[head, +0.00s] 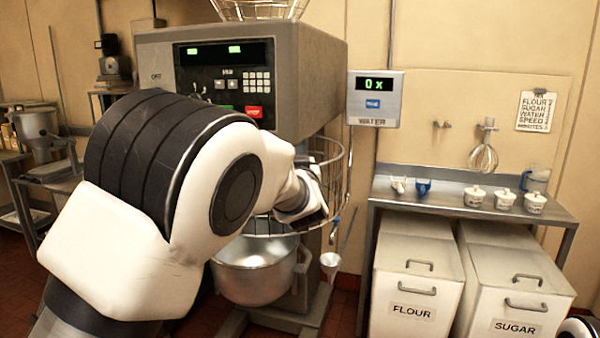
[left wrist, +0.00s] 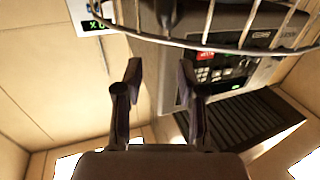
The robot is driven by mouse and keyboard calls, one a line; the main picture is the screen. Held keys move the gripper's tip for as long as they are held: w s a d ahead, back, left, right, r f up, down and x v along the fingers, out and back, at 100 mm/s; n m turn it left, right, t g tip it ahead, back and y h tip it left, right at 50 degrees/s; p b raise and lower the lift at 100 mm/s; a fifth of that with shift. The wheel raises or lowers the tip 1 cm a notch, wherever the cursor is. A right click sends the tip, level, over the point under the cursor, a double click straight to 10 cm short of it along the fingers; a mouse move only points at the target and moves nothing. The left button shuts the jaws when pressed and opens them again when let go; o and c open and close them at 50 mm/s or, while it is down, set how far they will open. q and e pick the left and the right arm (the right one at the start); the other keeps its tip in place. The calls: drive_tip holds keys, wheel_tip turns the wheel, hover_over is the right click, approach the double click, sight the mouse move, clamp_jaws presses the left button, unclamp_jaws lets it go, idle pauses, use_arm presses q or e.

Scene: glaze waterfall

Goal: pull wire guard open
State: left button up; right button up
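The wire guard (head: 346,180) of the big grey mixer (head: 310,75) curves around the space above the steel bowl (head: 255,272) in the head view. My left arm hides much of it. In the left wrist view the guard's rim and bars (left wrist: 240,52) cross the top of the picture. My left gripper (left wrist: 157,75) is open, with nothing visible between its fingers. The rim shows just past the fingertips; I cannot tell how far. In the head view the left gripper (head: 312,195) is at the guard's front right, its fingers partly hidden.
The water meter (head: 375,99) hangs right of the mixer. A steel table (head: 470,202) with lidded tubs (head: 504,199) stands at the right, above the flour bin (head: 415,280) and sugar bin (head: 510,285).

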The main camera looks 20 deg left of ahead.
use_arm(q)
drive_tip(key=c, duration=0.5)
drive_tip(key=shift+n, duration=0.5)
clamp_jaws()
drive_tip(key=shift+s+r+n+t+y, duration=0.1)
drive_tip(key=shift+r+n+t+y, duration=0.2)
drive_tip(key=shift+r+n, duration=0.5)
drive_tip(key=shift+s+f+n+t, duration=0.2)
drive_tip(key=shift+s+n+t, duration=0.2)
drive_tip(key=shift+n, duration=0.7)
drive_tip(key=s+a+f+n+h+p, duration=0.1)
drive_tip(key=s+a+f+n+h, duration=0.3)
drive_tip(key=s+f, duration=0.4)
drive_tip(key=s+a+f+n+h+p, duration=0.1)
drive_tip(key=s+a+f+n+h, duration=0.15)
drive_tip(key=s+f+n, duration=0.4)
drive_tip(key=shift+m+g+h, duration=0.25)
drive_tip(key=shift+m+g, duration=0.05)
drive_tip(key=shift+m, duration=0.45)
drive_tip(key=w+d+p, duration=0.1)
drive_tip(key=w, duration=0.3)
drive_tip(key=w+d+f+p, duration=0.1)
drive_tip(key=w+d+p, duration=0.1)
drive_tip(key=w, duration=0.2)
drive_tip(key=w+d+f+p, duration=0.1)
drive_tip(key=w+d+p, duration=0.1)
drive_tip(key=w, duration=0.1)
drive_tip(key=shift+w, duration=0.4)
drive_tip(key=shift+a, duration=0.1)
drive_tip(key=shift+f, duration=0.1)
